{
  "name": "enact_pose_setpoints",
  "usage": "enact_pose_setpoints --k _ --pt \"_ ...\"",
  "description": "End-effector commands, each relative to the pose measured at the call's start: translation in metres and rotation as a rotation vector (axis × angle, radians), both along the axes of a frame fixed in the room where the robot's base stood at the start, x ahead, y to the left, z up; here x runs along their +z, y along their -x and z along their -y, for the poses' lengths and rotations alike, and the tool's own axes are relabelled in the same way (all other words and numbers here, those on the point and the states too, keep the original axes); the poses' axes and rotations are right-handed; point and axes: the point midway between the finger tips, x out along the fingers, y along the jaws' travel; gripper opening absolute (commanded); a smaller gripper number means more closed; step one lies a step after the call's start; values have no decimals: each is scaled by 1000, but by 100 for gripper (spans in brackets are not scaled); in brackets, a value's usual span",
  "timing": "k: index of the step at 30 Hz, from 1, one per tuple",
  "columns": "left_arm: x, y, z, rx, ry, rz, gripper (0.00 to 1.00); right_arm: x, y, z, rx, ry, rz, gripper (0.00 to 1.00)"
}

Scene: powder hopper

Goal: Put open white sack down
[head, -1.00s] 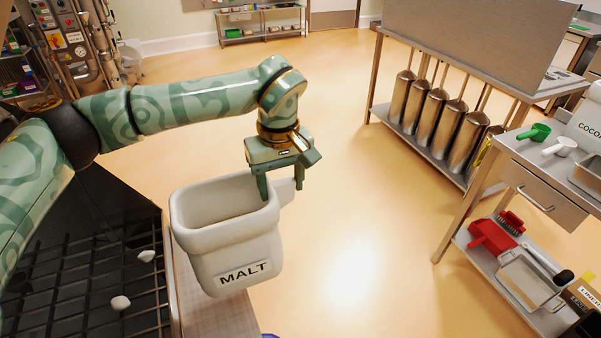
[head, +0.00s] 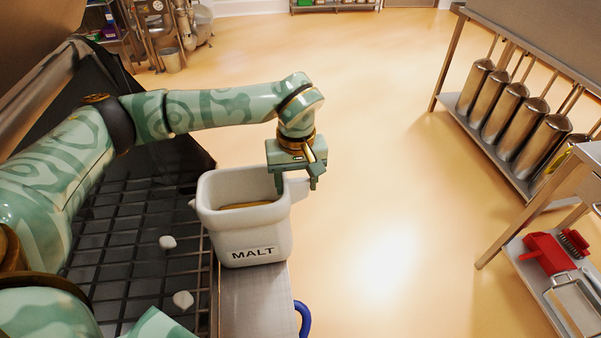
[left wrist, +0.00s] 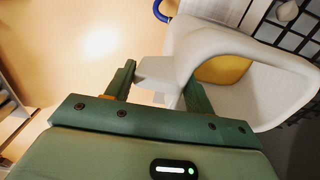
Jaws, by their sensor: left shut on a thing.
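The open white sack (head: 245,228), labelled MALT, is upright at the edge of the dark grate, over the narrow metal ledge (head: 255,305). Its base is at the ledge's far part; I cannot tell whether it bears its full weight there. Tan material (head: 246,205) shows inside it. My left gripper (head: 296,186) is shut on the tab at the sack's right rim. In the left wrist view the fingers (left wrist: 158,78) stand either side of this pale tab, and the sack's open mouth (left wrist: 255,50) shows at right. My right gripper is out of view.
A black grate (head: 130,250) with white lumps (head: 168,242) lies left of the sack. A blue hooked part (head: 304,318) sticks out beside the ledge. Open floor lies to the right, then a rack of metal canisters (head: 500,112) and a shelf with a red scoop (head: 548,253).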

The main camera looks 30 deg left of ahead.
Motion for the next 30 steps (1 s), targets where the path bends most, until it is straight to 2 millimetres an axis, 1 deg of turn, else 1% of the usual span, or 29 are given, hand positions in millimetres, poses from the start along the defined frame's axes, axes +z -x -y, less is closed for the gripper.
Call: enact_pose_setpoints --k 1,4,14,15,16,17,25,28,30 --pt "-5 0 0 0 1 -2 26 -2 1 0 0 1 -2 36" --pt "-11 0 0 0 1 1 26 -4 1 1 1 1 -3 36" --pt "-12 -1 1 0 1 2 26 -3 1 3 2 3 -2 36" --pt "-13 0 1 -1 0 0 65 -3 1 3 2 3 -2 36" --pt "-13 0 1 0 0 0 73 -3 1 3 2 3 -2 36" --pt "-13 0 1 0 0 0 75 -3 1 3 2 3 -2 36" --pt "-12 0 0 0 0 0 75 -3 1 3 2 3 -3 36" --pt "-2 -1 0 0 -1 3 75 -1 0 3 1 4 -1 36" --pt "10 -1 0 0 0 5 75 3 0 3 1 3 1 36"
